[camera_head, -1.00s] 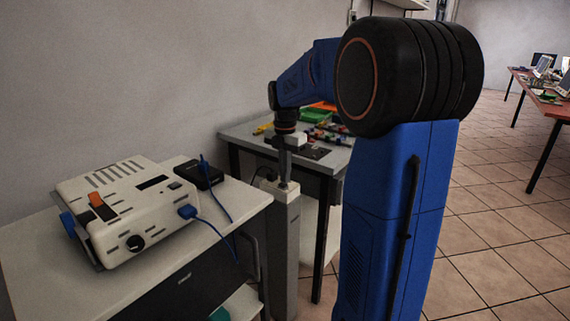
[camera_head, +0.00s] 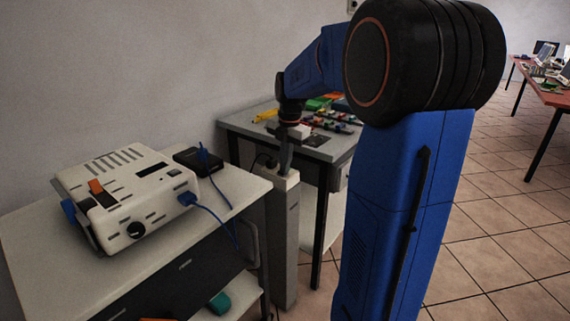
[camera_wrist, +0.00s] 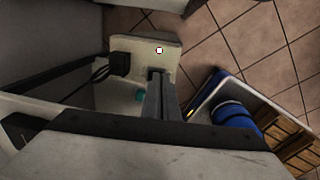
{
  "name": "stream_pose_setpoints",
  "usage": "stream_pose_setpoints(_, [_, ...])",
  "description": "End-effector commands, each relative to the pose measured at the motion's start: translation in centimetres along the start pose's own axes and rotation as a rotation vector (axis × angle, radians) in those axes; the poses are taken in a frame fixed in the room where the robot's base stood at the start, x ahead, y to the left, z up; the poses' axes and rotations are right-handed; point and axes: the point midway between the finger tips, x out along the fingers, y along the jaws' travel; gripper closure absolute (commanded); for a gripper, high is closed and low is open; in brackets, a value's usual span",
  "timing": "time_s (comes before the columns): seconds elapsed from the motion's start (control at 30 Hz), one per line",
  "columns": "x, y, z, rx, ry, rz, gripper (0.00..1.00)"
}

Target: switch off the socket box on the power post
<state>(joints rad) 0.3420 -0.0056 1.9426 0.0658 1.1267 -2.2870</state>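My gripper (camera_head: 284,171) points down at the post's top, fingers together and empty. In the wrist view its fingertips (camera_wrist: 157,73) overlap the near edge; contact is unclear.
A white device (camera_head: 128,195) with an orange switch and a blue plug stands on the cart (camera_head: 50,275) at left. A black adapter (camera_head: 198,159) lies beside it. The grey table (camera_head: 325,150) with small coloured parts is behind the post. Open tiled floor lies right.

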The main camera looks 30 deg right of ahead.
Motion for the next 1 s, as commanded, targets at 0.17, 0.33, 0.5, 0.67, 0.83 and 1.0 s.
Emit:
stream_pose_setpoints(0.17, [0.9, 0.1, -0.2, -0.001, 0.012, -0.015, 1.00])
stream_pose_setpoints(0.33, [0.9, 0.8, -0.2, -0.002, 0.013, -0.014, 1.00])
stream_pose_setpoints(0.5, [0.8, 1.4, -0.2, -0.001, 0.012, -0.011, 1.00])
stream_pose_setpoints(0.67, [0.8, 1.5, -0.2, 0.000, 0.012, -0.011, 1.00])
stream_pose_setpoints(0.83, [0.8, 1.6, -0.3, 0.000, 0.012, -0.011, 1.00])
stream_pose_setpoints(1.0, [-0.3, 2.2, -0.9, -0.002, 0.011, -0.008, 1.00])
